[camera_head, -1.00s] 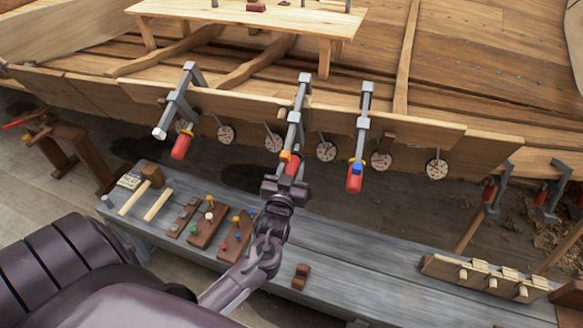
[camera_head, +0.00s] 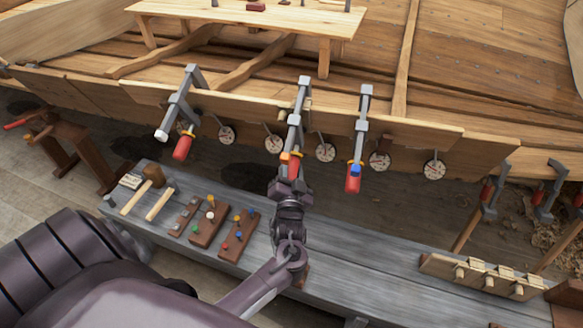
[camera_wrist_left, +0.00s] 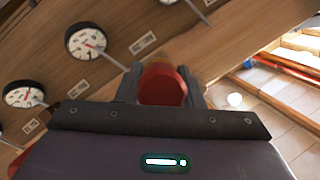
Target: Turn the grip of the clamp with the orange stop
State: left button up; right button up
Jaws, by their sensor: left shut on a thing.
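The clamp with the orange stop (camera_head: 285,156) hangs on the plank edge in the middle, its grey bar (camera_head: 299,110) running down to a red grip (camera_head: 294,171). My left gripper (camera_head: 291,182) is below it and shut on the red grip. In the left wrist view the round red end of the grip (camera_wrist_left: 162,88) sits between the two dark fingers. The fingers hide part of the grip. My right gripper is in neither view.
A clamp with a white stop (camera_head: 160,135) hangs to the left and one with a blue stop (camera_head: 355,169) to the right. Round dials (camera_head: 326,152) line the plank. A grey bench (camera_head: 370,275) below holds mallets (camera_head: 150,178) and small blocks with coloured pegs (camera_head: 208,222).

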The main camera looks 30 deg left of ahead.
pick_arm(q)
jog(key=shift+m+y, duration=0.5)
jog(key=shift+m, duration=0.2)
jog(key=o, duration=1)
jog(key=r+b+v, duration=0.1)
jog(key=v, duration=0.6)
jog(key=shift+s+d+f, duration=0.35)
jog(key=shift+f, duration=0.15)
